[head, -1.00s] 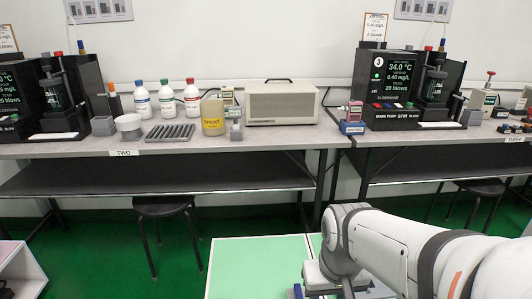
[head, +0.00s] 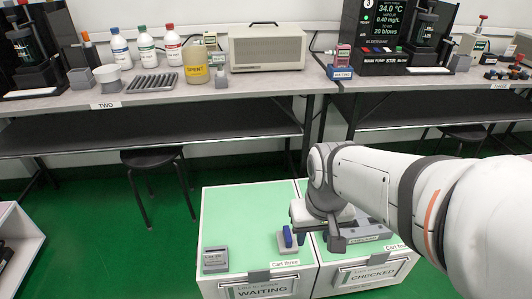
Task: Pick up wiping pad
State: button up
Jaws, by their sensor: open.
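I cannot make out for certain which thing is the wiping pad. A small pale block with an upright blue part (head: 288,238) stands on the green top of the left cart, near its front right corner. My gripper (head: 318,238) points down just right of it, over the seam between the two carts. Its jaws are open, with no object visible between them. I cannot tell how high it is above the carts. My arm hides part of the right cart's top.
A grey box (head: 215,260) sits on the left cart (head: 240,210), marked WAITING. A grey tray (head: 362,232) lies on the right cart, marked CHECKED. Behind, a bench (head: 270,88) carries bottles, a spent jar (head: 195,62) and testers. A black stool (head: 152,158) stands below.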

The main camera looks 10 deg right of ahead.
aim_at(287, 242)
jog(key=z, duration=1.55)
jog(key=k, duration=1.25)
jog(key=u, duration=0.85)
jog(key=i, duration=1)
jog(key=u, duration=0.1)
